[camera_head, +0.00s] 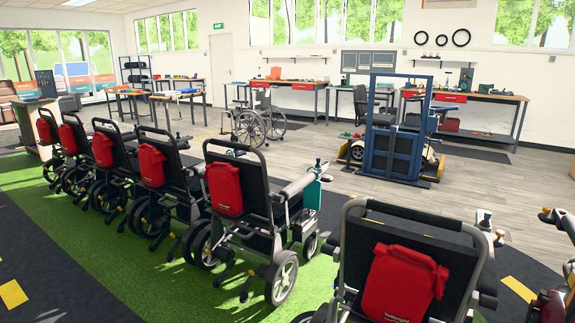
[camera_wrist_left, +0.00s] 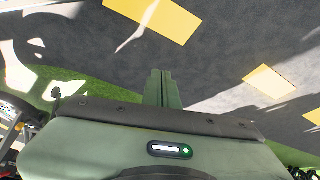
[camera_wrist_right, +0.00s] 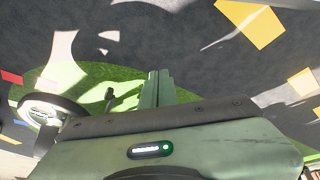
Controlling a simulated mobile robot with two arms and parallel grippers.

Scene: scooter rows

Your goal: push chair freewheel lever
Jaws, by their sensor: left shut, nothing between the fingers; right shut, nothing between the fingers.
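A row of power chairs with red back bags stands on a green strip in the head view. The nearest chair (camera_head: 405,260) is at the lower right, with its back to me. Another chair (camera_head: 262,200) stands left of it, and several more recede to the left. I cannot make out a freewheel lever on any of them. My left gripper (camera_wrist_left: 162,88) shows in its wrist view, shut and empty above the dark floor. My right gripper (camera_wrist_right: 157,88) is also shut and empty, above green and grey floor. Neither gripper shows in the head view.
A wheel (camera_wrist_right: 50,108) shows at the left of the right wrist view. A manual wheelchair (camera_head: 258,120), a blue frame (camera_head: 392,145) and workbenches (camera_head: 465,98) stand beyond the row. A scooter (camera_head: 560,225) is partly visible at the right edge. Open wooden floor lies behind the chairs.

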